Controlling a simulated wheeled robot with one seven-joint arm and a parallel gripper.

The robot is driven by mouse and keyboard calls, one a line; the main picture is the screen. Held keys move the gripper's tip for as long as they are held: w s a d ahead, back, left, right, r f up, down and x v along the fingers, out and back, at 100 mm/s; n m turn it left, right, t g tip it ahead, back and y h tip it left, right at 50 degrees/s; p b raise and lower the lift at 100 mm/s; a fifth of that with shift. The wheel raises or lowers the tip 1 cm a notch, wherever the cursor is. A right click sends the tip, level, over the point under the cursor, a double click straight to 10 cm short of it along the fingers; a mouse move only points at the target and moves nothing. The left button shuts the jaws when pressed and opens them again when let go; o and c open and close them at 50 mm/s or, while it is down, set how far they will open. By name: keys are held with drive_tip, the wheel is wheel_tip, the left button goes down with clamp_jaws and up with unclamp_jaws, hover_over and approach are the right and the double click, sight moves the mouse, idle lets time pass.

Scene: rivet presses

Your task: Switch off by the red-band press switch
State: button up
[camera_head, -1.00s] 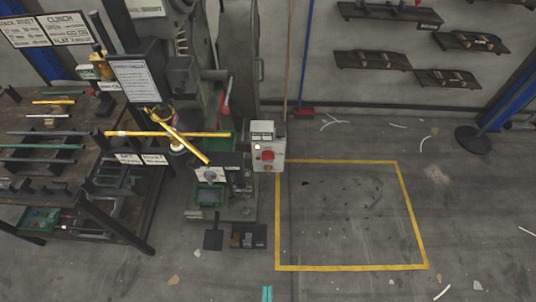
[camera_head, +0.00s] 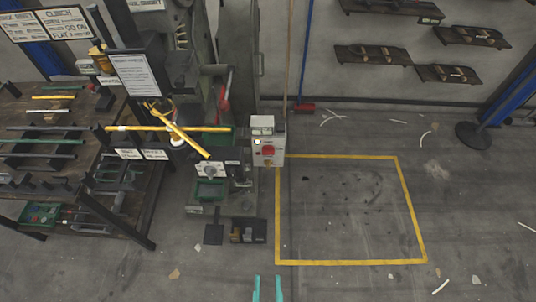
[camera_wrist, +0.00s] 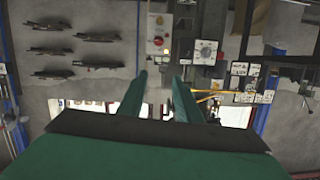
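A pale switch box (camera_head: 268,134) with a red control (camera_head: 267,151) and a small light is mounted at the right front of the grey press (camera_head: 238,60). The box also shows upside down in the wrist view (camera_wrist: 157,24), with its round red part near the middle. I cannot make out a red band on the press. My gripper (camera_head: 267,288) shows only its two teal fingertips at the bottom of the head view. In the wrist view its fingers (camera_wrist: 161,80) are apart with nothing between them, and the box is beyond them.
A second box with a dial (camera_head: 209,170) sits left of the switch box, below crossed yellow bars (camera_head: 178,130). A cluttered workbench (camera_head: 130,215) stands at the left. The yellow-outlined floor area (camera_head: 350,262) is clear apart from small scraps. Wall shelves (camera_head: 372,55) hang at the back right.

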drive_tip(key=w+f+m, duration=0.4)
drive_tip(key=w+f, duration=0.2)
drive_tip(key=m+t, duration=0.3)
drive_tip(key=m, duration=1)
approach(268, 154)
drive_tip(key=shift+h, duration=0.3)
drive_tip(key=w, duration=0.8)
drive_tip(key=shift+a, duration=0.2)
drive_tip(key=shift+c, duration=0.9)
drive_tip(key=c, duration=0.5)
drive_tip(key=shift+d, duration=0.2)
clamp_jaws()
